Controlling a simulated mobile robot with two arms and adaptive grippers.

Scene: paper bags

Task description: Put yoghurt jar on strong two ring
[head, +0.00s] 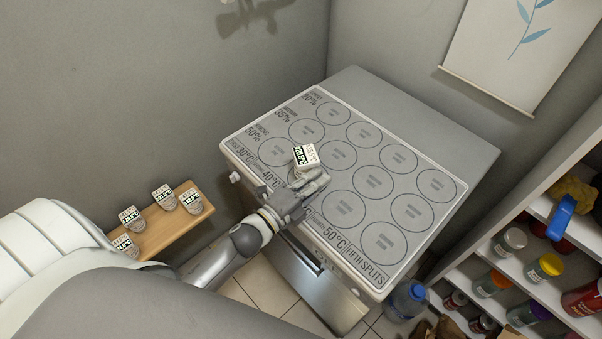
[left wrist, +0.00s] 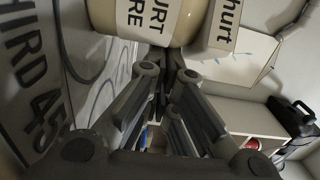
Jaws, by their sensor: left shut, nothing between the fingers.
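A small white yoghurt jar (head: 306,157) with a printed label stands on the printed ring board (head: 447,235), over the second ring of the front row, the one by the 50% strong label. The ring under it is mostly hidden. My left gripper (head: 312,185) is just in front of the jar, low over the board, with its fingers shut and empty. In the left wrist view the jar (left wrist: 145,20) shows large at the top, beyond the shut fingers (left wrist: 165,72). Whether the fingers touch it I cannot tell. My right gripper is not in view.
Several similar jars (head: 163,196) stand on a wooden shelf (head: 172,228) at the left. The board's other rings are bare. A shelf unit (head: 540,290) with coloured-lid jars is at the right. A blue water bottle (head: 406,300) stands on the floor.

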